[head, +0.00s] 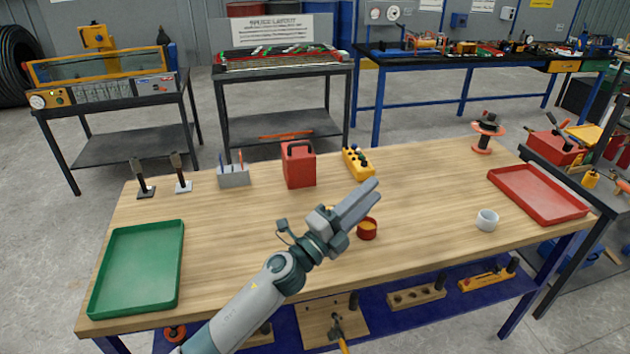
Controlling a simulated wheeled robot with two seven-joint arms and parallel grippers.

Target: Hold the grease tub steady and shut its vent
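A small round red tub (367,231) with an orange-yellow inside stands upright on the wooden table, just right of my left gripper. I take it for the grease tub, but no vent can be made out on it. A red box-shaped container (299,168) with a black top handle stands farther back. My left gripper (374,188) reaches in over the middle of the table, its fingers side by side and pointing up and right. The fingers look shut with nothing between them. The gripper overlaps the tub's left side in the picture. My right gripper is not in view.
A green tray (138,268) lies at the left and a red tray (540,194) at the right. A white cup (487,220), yellow block (357,162), grey holder (233,175) and red spool (486,137) stand around. The table between tub and cup is clear.

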